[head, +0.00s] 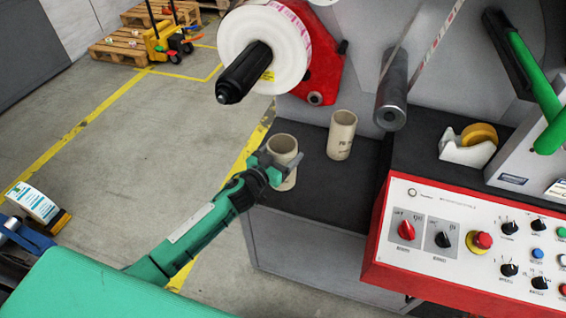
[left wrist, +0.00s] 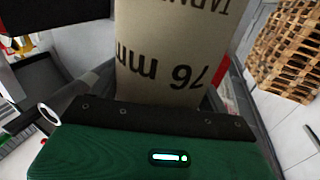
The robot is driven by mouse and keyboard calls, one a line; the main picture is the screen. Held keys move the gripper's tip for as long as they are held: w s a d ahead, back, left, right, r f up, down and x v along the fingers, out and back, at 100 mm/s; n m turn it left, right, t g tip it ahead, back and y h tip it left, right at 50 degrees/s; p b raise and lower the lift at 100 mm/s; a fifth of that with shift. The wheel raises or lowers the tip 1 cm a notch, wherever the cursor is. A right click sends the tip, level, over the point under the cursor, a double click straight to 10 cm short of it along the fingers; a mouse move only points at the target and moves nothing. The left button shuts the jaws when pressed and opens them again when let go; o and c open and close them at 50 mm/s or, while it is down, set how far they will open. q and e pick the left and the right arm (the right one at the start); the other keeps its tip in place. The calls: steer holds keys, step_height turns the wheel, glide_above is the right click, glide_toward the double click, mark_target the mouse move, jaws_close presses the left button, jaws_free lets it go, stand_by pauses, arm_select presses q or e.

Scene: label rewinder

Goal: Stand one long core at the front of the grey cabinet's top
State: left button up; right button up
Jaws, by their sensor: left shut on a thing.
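A beige cardboard core (head: 284,150) stands upright at the front left of the grey cabinet's dark top (head: 310,195). My left gripper (head: 272,163) is shut on this core at its side. In the left wrist view the core (left wrist: 170,50) fills the middle, with "76 mm" printed upside down on it. A second beige core (head: 341,135) stands upright farther back and to the right on the same top, apart from the first. I cannot tell whether the held core's base touches the top. My right gripper is not in view.
A red-framed control panel (head: 470,240) with knobs borders the top on the right. A tape dispenser (head: 468,146) stands behind it. A label roll on a black spindle (head: 245,72) overhangs the top's back left.

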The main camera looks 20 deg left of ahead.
arm_select(q)
steer(key=shift+f+b, duration=0.35)
steer(key=shift+f, duration=1.7)
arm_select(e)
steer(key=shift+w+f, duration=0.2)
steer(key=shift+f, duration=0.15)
arm_select(q)
steer(key=shift+f, duration=0.15)
steer(key=o, duration=1.1)
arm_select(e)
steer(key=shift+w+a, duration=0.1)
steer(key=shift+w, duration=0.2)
